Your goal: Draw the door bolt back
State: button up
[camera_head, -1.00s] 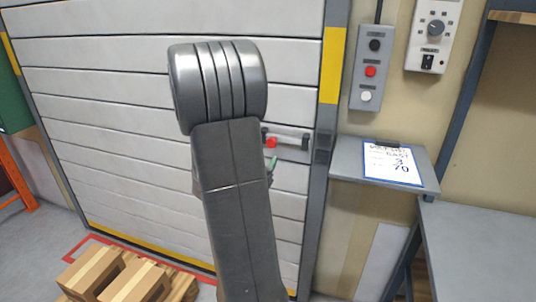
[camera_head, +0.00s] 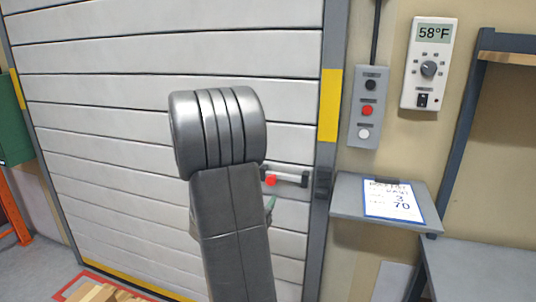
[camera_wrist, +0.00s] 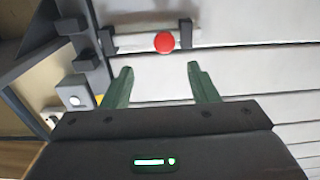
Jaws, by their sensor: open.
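The door bolt (camera_head: 291,177) is a grey bar with a red knob (camera_head: 270,180), mounted near the right edge of the white slatted door (camera_head: 110,110). In the wrist view the bolt bar (camera_wrist: 135,41) lies across the top, and the red knob (camera_wrist: 164,43) is just beyond my fingertips, roughly between them. My gripper (camera_wrist: 159,71) has two green fingers, spread apart and empty. I see no contact with the knob. In the head view my arm hides most of the gripper; one green finger shows below the knob.
The metal door frame (camera_head: 317,225) stands right of the bolt. A grey shelf (camera_head: 348,201) with a paper sign (camera_head: 394,201) juts out there. A button box (camera_head: 366,108) and a thermostat reading 58°F (camera_head: 430,62) hang above. Boxes (camera_head: 100,294) sit low at left.

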aim_at(271, 182)
jog(key=p+x, duration=0.1)
jog(key=x, duration=0.9)
jog(key=shift+w+p, duration=0.35)
jog(key=shift+a+p, duration=0.25)
jog(key=shift+p, duration=0.05)
jog(key=shift+f, duration=0.15)
